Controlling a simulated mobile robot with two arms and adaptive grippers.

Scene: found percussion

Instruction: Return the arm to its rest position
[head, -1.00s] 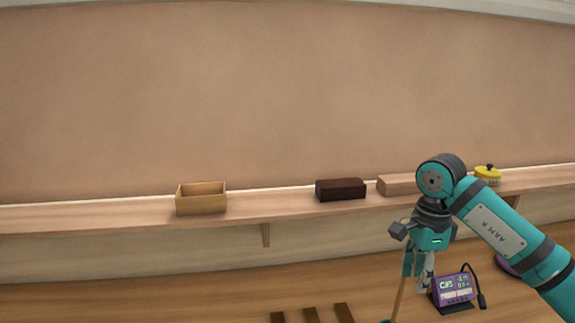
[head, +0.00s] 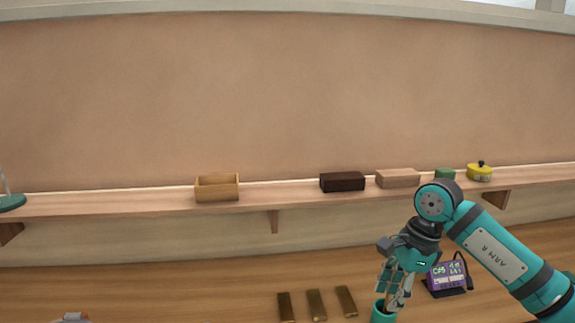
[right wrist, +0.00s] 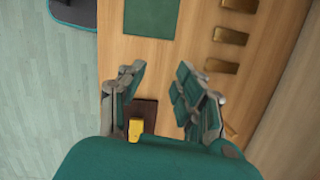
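My right gripper (head: 392,296) points down over the wooden bench, at the lower right of the head view. Its teal arm comes in from the right. In the right wrist view the right gripper (right wrist: 160,84) has its fingers spread, with nothing clearly held between them. A teal cup (head: 383,314) stands right below the fingers in the head view. A thin pale stick shows close to the fingers above the cup; whether it touches them I cannot tell. My left gripper cannot be made out.
The purple device (head: 446,277) stands right of the gripper, and brass bars (head: 316,305) lie to its left. The wall shelf (head: 290,194) holds a wooden box (head: 217,188), a dark block (head: 342,182), a lighter block (head: 398,178) and a yellow pot (head: 479,172).

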